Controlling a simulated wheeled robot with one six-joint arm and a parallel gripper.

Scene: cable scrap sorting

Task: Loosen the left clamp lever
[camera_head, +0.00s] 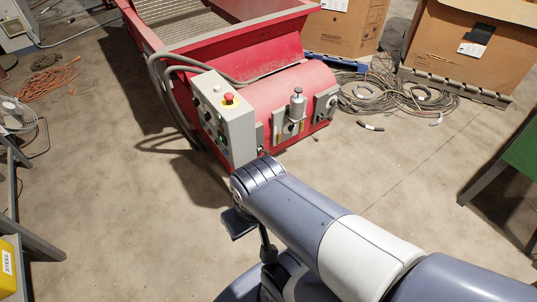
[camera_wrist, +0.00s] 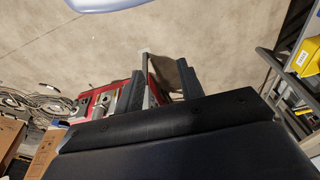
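The red machine (camera_head: 275,90) stands at the top centre in the head view, with a grey control box (camera_head: 225,118) on its left. Its rounded end carries grey clamp-like fittings: a left one (camera_head: 280,128) beside an upright grey cylinder (camera_head: 297,106), and a right one (camera_head: 326,104). The clamp lever is too small to make out surely. In the wrist view, my gripper (camera_wrist: 162,76) has two dark fingers apart with nothing between them. Part of the red machine (camera_wrist: 103,98) shows beyond and left of the fingers, apart from them. The head view mostly hides the gripper behind my arm.
Cable coils (camera_head: 385,93) lie on the floor right of the machine, before cardboard boxes (camera_head: 475,45). Orange cable (camera_head: 45,82) lies at left. A yellow bin labelled STEEL (camera_head: 8,268) is at lower left. A green table (camera_head: 522,155) stands at right. Floor between is clear.

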